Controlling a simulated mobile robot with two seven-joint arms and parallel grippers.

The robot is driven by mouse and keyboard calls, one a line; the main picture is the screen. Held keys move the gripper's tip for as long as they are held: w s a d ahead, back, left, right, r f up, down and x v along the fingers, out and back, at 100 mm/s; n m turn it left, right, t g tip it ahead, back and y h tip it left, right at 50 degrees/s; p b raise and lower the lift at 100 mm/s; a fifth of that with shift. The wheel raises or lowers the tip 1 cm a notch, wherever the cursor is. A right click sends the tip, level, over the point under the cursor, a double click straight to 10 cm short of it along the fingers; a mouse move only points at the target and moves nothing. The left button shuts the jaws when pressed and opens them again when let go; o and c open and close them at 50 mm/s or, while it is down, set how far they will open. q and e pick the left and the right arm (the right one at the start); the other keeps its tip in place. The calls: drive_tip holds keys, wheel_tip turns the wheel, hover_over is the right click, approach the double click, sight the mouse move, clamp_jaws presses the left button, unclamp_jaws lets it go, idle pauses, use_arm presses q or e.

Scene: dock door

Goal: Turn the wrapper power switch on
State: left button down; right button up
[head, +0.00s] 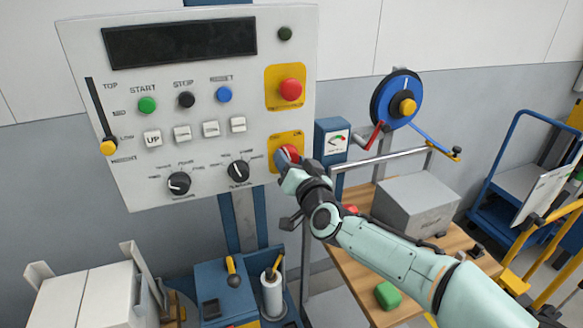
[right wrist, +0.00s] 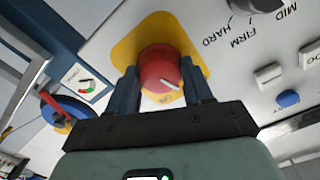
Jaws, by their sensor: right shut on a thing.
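The wrapper control panel (head: 200,60) fills the upper left of the head view. Its red rotary power switch (head: 290,152) sits on a yellow plate (head: 276,140) at the panel's lower right. The switch also shows in the right wrist view (right wrist: 160,70), with a white pointer line slanting to the lower right. My right gripper (head: 287,161) is shut on the red switch, one finger on each side of it in the right wrist view (right wrist: 165,92). The gripper partly hides the switch in the head view. My left gripper is not in view.
A red emergency button (head: 291,90) sits above the switch. Black knobs (head: 179,183), coloured buttons and a yellow slider (head: 108,147) are on the panel. A gauge box (head: 333,140), a strapping reel (head: 398,99) and a wooden bench (head: 370,285) with a grey box (head: 416,203) stand at right.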

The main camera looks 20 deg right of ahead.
use_arm(q)
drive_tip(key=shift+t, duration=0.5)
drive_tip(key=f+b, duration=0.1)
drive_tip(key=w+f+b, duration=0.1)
drive_tip(key=b, duration=0.1)
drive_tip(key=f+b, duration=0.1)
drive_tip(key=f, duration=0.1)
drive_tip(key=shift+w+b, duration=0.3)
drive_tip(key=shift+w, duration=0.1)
use_arm(e)
drive_tip(key=m, duration=1.2)
drive_tip(key=shift+m, duration=0.3)
drive_tip(key=o, duration=1)
drive_tip(key=shift+o, duration=0.2)
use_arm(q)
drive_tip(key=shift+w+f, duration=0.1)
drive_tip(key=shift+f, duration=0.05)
use_arm(e)
drive_tip(key=s, duration=1.3)
drive_tip(key=shift+s+a, duration=0.15)
drive_tip(key=shift+a, duration=0.2)
